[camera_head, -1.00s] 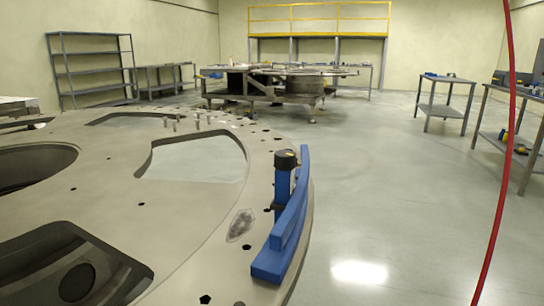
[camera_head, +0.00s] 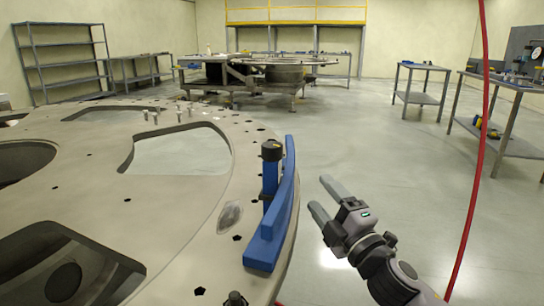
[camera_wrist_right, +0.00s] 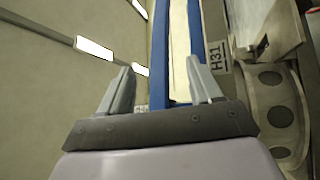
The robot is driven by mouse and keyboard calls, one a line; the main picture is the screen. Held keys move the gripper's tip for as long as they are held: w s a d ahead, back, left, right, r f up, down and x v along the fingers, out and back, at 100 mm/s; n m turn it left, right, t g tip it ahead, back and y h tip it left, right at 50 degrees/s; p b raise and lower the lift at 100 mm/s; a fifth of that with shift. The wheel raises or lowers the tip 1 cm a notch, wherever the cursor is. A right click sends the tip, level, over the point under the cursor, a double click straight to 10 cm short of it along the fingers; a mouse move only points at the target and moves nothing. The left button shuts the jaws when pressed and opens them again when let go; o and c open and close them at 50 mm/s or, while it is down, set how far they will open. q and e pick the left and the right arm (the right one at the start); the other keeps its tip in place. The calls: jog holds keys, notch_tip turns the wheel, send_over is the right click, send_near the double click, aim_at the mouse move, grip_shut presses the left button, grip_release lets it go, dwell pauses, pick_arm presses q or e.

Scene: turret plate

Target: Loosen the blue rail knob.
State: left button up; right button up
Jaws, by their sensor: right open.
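The blue rail (camera_head: 267,240) is a curved blue piece fixed along the right edge of the grey turret plate (camera_head: 165,215). The rail knob (camera_head: 271,150) is dark, on top of an upright blue post beside the rail. My right gripper (camera_head: 321,196) is open and empty, to the right of the rail and apart from it, with its fingers pointing up-left. In the right wrist view its two fingers (camera_wrist_right: 159,84) are spread, with blue strips and an "H31" label beyond them. I cannot make out the knob there. My left gripper is not in view.
A red cable (camera_head: 484,130) hangs at the right. A small dark fitting (camera_head: 235,298) is at the plate's near edge. The plate has large cut-outs and several upright pins. Workbenches (camera_head: 424,68) stand farther back. The floor right of the plate is clear.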

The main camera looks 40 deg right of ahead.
notch_tip(320, 180, up, 6)
jog(key=a+r+n+t+y, duration=0.1)
jog(key=a+n+t+y, duration=0.1)
jog(key=n+y, duration=0.5)
jog(key=n+g+y, duration=0.8)
jog(key=n+g, duration=0.1)
jog(key=n, duration=1.4)
send_near(272, 144)
jog(key=x, duration=0.3)
jog(key=shift+p+x, duration=0.85)
jog(key=shift+x, duration=1.65)
jog(key=shift+w+a+f+p, duration=0.3)
jog(key=shift+w+a, duration=0.4)
jog(key=c, duration=0.9)
